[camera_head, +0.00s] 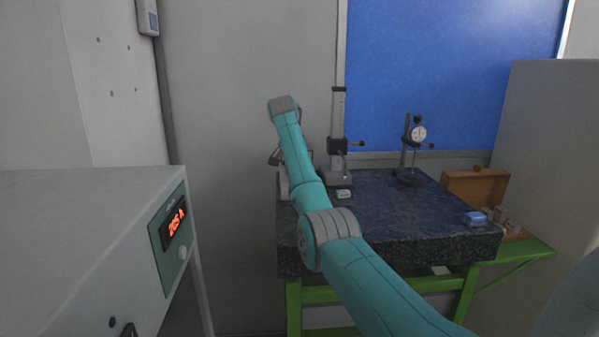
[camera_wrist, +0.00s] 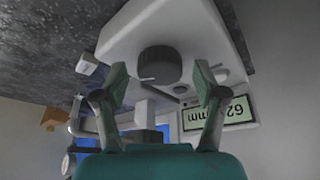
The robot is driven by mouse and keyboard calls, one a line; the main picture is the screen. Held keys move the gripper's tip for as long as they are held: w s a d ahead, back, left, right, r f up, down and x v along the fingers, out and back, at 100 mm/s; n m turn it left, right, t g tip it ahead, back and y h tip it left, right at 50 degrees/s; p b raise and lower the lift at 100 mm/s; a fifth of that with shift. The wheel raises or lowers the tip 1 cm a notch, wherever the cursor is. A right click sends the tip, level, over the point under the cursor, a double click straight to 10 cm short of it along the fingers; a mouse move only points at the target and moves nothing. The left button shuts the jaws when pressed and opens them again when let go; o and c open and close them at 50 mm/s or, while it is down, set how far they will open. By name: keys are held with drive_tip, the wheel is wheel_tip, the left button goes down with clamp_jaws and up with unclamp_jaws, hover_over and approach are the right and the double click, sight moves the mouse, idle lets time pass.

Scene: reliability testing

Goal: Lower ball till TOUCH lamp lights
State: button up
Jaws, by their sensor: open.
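In the wrist view a pale instrument housing (camera_wrist: 205,35) carries a dark round knob (camera_wrist: 160,65). My gripper (camera_wrist: 161,84) is open, with one finger on each side of the knob; I cannot tell whether either finger touches it. A lit display (camera_wrist: 218,113) with digits and "mm" sits on the housing beside the right finger, seen upside down. In the head view my arm hides most of this instrument and my gripper. I cannot make out the ball or a TOUCH lamp in either view.
A dark granite table (camera_head: 430,215) on a green frame holds a column stand (camera_head: 338,145), a dial gauge stand (camera_head: 410,150), a small pale block (camera_head: 343,194), a wooden box (camera_head: 475,188) and a blue item (camera_head: 474,218). A grey cabinet (camera_head: 80,240) with a red display stands at left.

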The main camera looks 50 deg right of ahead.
drive_tip(key=c, duration=1.1)
drive_tip(key=shift+c, duration=0.2)
drive_tip(key=shift+n, duration=0.3)
drive_tip(key=n, duration=0.2)
drive_tip(key=n+t, duration=0.1)
drive_tip(key=shift+s+n+t, duration=0.15)
drive_tip(key=shift+n+t, duration=0.15)
drive_tip(key=shift+n, duration=0.1)
drive_tip(key=n+t+y, duration=0.1)
drive_tip(key=n, duration=0.4)
drive_tip(key=shift+d+t+y, duration=0.1)
drive_tip(key=shift+t+y, duration=0.3)
drive_tip(key=n+y, duration=0.1)
drive_tip(key=n, duration=0.4)
drive_tip(key=shift+s+d+n+t+y, duration=0.1)
drive_tip(key=shift+n+t+y, duration=0.3)
drive_tip(key=n+y, duration=0.1)
drive_tip(key=n, duration=0.3)
drive_tip(key=shift+y, duration=0.3)
drive_tip(key=shift+n, duration=0.4)
